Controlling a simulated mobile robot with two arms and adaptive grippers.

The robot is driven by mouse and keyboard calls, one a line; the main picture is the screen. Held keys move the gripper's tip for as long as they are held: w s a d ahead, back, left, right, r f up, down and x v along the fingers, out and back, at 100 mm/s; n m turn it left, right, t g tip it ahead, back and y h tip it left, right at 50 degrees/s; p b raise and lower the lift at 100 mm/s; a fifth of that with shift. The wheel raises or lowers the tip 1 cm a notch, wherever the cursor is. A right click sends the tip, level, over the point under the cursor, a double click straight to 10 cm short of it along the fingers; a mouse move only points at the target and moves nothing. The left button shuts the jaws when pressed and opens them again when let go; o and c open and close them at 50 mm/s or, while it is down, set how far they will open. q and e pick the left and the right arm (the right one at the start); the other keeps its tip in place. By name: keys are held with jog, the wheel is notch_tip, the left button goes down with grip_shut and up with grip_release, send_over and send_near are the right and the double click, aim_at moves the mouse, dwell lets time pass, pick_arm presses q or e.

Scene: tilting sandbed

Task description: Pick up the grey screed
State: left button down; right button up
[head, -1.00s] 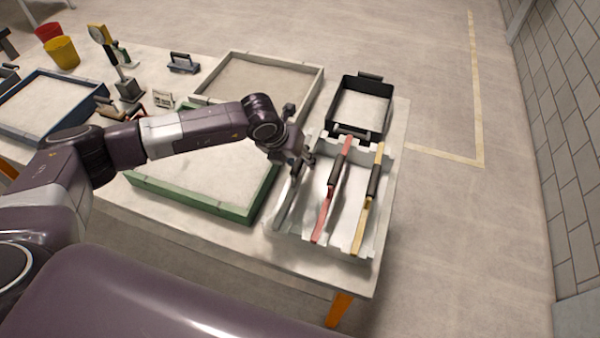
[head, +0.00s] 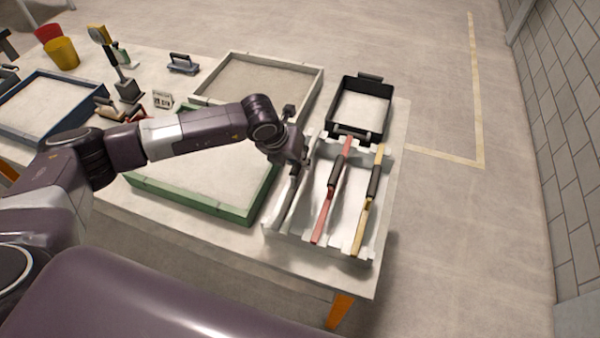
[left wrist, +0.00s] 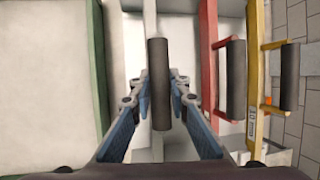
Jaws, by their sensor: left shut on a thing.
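The grey screed (head: 290,199) is the leftmost of the long tools at the white rack (head: 316,244), beside the red and yellow ones. My left gripper (head: 306,157) is over its middle and hides part of it. In the left wrist view its dark handle (left wrist: 160,85) stands between the two fingers (left wrist: 161,100), which are shut on it. In the head view the screed still looks to be at the rack; I cannot tell whether it is clear of the slots. My right gripper is not in view.
The red screed (head: 323,216) and yellow screed (head: 361,226) lie close by on the right. A green-framed sand tray (head: 190,199) is left of the rack. A black bin (head: 362,105) and a beige tray (head: 258,58) stand behind.

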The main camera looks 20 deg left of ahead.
pick_arm(q)
jog(key=shift+r, duration=0.15)
jog(key=shift+r+p, duration=0.3)
jog(key=shift+p, duration=0.3)
jog(key=shift+w+r+b, duration=0.15)
jog(key=shift+r+b, duration=0.1)
jog(key=shift+b, duration=0.1)
notch_tip(320, 180, up, 19)
jog(key=b, duration=0.5)
jog(key=shift+r+b, duration=0.15)
jog(key=shift+b, duration=0.15)
